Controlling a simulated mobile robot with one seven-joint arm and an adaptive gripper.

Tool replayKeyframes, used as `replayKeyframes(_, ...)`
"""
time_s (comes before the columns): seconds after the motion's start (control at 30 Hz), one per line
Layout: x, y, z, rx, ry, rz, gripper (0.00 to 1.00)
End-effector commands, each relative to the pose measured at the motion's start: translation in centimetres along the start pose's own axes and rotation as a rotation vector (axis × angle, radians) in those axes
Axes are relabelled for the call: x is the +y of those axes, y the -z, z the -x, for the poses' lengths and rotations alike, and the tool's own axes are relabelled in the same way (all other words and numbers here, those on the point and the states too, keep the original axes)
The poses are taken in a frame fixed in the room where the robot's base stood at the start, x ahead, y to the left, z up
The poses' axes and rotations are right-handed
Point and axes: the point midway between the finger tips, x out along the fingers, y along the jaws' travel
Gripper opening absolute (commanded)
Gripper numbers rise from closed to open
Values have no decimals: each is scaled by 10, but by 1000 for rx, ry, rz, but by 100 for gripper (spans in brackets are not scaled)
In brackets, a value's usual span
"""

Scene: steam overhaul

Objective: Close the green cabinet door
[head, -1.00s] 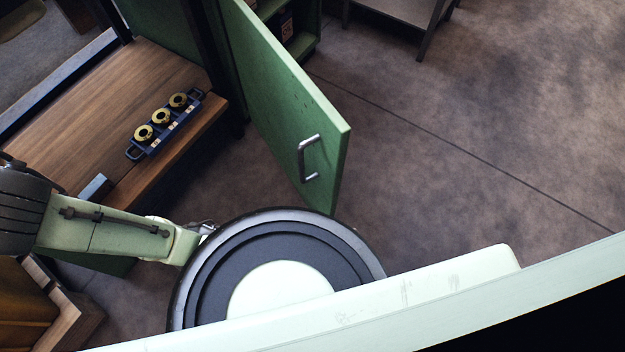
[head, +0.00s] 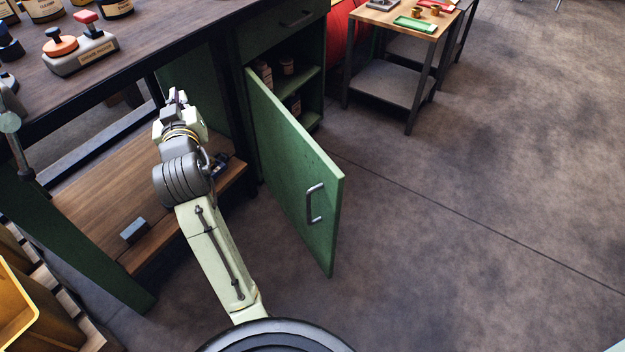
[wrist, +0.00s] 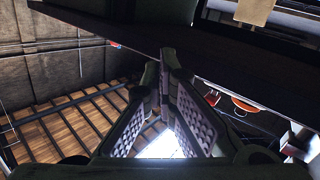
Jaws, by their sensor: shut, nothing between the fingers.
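The green cabinet door (head: 290,160) stands wide open in the head view, swung out over the floor. Its metal bar handle (head: 314,203) is on the face turned toward me. The green cabinet (head: 282,38) is behind it, with jars on its open shelves. My gripper (head: 175,95) is to the left of the door, apart from it, by the edge of the workbench. In the wrist view my gripper (wrist: 166,65) shows its fingers meeting at the tips, with nothing held. The door cannot be made out in the wrist view.
The dark workbench top (head: 180,40) carries a stamp holder (head: 82,50) and jars. A wooden lower shelf (head: 100,205) lies under my arm. A small side table (head: 385,75) stands behind the door. The floor to the right is clear.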

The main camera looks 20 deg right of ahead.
Motion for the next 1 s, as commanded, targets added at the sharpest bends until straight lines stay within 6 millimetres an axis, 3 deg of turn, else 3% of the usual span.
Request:
replayKeyframes(0.03,27,-50,-7,-169,-90,65,0)
replayKeyframes(0.1,55,-123,0,-398,-218,185,0)
replayKeyframes(0.2,77,-197,29,-651,-374,376,0)
replayKeyframes(0.3,87,-240,67,-837,-520,581,0)
replayKeyframes(0.43,90,-262,117,-987,-704,831,0)
replayKeyframes(0.6,83,-260,163,-1060,-889,1041,0)
replayKeyframes(0.8,82,-255,180,-1073,-970,1114,0)
replayKeyframes(1.0,108,-258,175,-1075,-973,1112,0)
